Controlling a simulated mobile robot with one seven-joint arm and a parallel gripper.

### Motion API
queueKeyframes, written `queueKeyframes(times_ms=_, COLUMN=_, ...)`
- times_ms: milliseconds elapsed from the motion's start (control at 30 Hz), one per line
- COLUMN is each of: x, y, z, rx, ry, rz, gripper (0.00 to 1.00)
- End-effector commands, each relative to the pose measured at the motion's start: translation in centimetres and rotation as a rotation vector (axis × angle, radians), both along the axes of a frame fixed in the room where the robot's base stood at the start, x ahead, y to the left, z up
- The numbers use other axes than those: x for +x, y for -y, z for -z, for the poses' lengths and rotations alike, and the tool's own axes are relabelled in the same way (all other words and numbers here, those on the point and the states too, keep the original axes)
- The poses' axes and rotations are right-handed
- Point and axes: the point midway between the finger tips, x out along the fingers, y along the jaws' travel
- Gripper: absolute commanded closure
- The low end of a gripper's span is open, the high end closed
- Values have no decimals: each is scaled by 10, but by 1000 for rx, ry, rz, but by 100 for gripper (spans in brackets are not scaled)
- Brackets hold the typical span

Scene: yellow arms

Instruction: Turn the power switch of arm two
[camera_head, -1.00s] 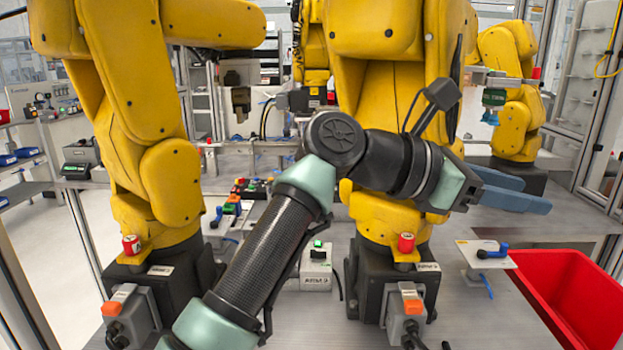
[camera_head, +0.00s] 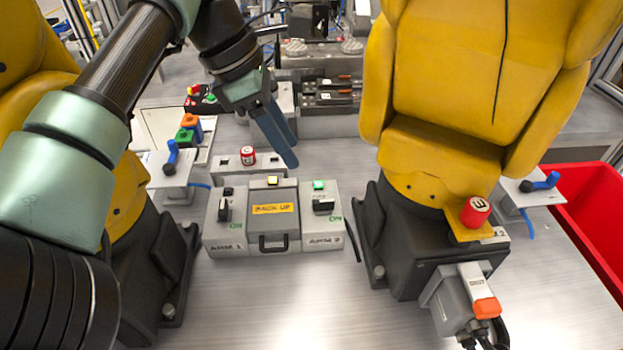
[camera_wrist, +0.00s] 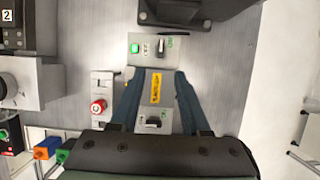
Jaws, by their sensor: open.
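The grey control box (camera_head: 272,243) stands on the table between two yellow arms. Its right module, marked ARM 2, has a black switch knob (camera_head: 323,205) lying crosswise and a lit green light (camera_head: 319,185). The ARM 1 module has an upright black knob (camera_head: 224,209) at the left. My gripper (camera_head: 283,150) is open and empty, behind and above the box in the head view. In the wrist view its fingers (camera_wrist: 158,72) straddle the yellow label, with the arm two knob (camera_wrist: 163,47) beyond the tips and the arm one knob (camera_wrist: 153,122) nearer the palm.
A small box with a red button (camera_head: 248,157) stands behind the control box. A yellow arm on a black base (camera_head: 430,260) stands close on the right. Another yellow arm is at the left. A red bin (camera_head: 590,215) is at the far right. Table in front is clear.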

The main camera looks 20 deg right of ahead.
Motion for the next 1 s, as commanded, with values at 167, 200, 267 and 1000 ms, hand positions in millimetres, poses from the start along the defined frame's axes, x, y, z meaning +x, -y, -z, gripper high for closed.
queueKeyframes(times_ms=167, x=-4, y=11, z=27, rx=-2, ry=-4, rz=2, gripper=54)
queueKeyframes(times_ms=200, x=-5, y=14, z=35, rx=-1, ry=-4, rz=2, gripper=54)
queueKeyframes(times_ms=267, x=-6, y=19, z=47, rx=-3, ry=-3, rz=3, gripper=54)
queueKeyframes(times_ms=1000, x=-14, y=47, z=116, rx=-1, ry=1, rz=1, gripper=54)
